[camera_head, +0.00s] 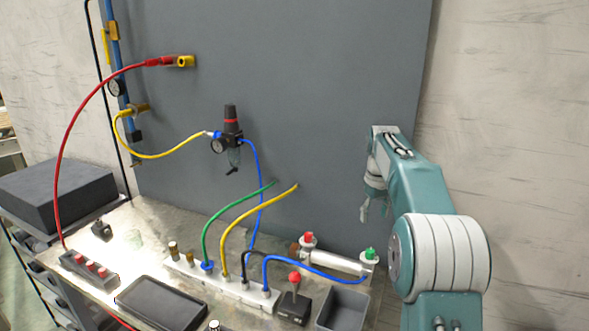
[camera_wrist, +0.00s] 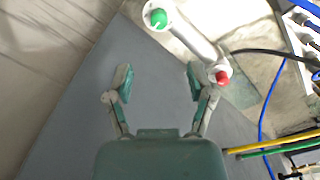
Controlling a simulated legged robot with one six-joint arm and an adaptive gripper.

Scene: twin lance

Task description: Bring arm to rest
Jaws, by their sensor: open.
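My gripper (camera_wrist: 158,84) is open and empty in the wrist view, its two fingers spread apart in front of the grey panel. In the head view my gripper (camera_head: 364,211) hangs at the end of my teal and white arm on the right, above the bench. A white cylinder (camera_head: 335,261) with a red fitting and a green fitting lies on the bench below it. The same cylinder (camera_wrist: 190,36) shows ahead of the fingers in the wrist view, apart from them.
A grey panel (camera_head: 300,80) stands behind the bench (camera_head: 150,225). A valve manifold (camera_head: 222,283) carries green, yellow, blue and black hoses. A black regulator (camera_head: 231,135) is on the panel. A dark tray (camera_head: 160,303), a grey bin (camera_head: 343,309) and a red-knobbed lever box (camera_head: 294,303) stand at the front.

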